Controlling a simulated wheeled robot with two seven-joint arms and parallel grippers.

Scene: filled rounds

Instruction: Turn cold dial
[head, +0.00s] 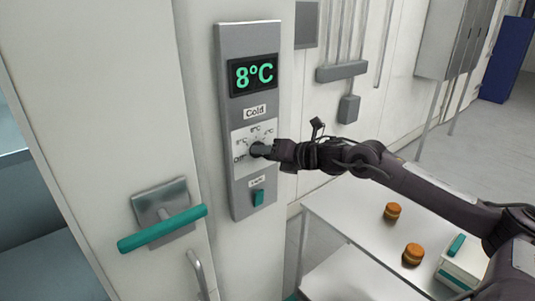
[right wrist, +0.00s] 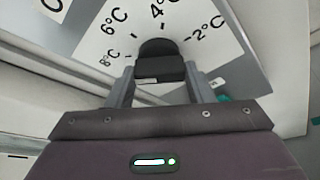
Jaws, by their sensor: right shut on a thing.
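The cold dial (head: 256,149) is a dark round knob on a white scale plate, on a grey upright panel under a "Cold" label. The display (head: 254,74) above it reads 8°C in green. My right gripper (head: 270,150) reaches in from the right and is shut on the dial, covering part of it. In the right wrist view, the dial (right wrist: 158,47) has a dark bar that sits between my two fingers (right wrist: 160,84). Marks from 8°C to 2°C surround it there. My left gripper is not in view.
A green switch (head: 258,197) sits below the dial. A door handle with a green grip (head: 163,228) sticks out at the lower left. A white table (head: 345,215) at the lower right bears two round orange-brown items (head: 413,254) and a white box (head: 463,262).

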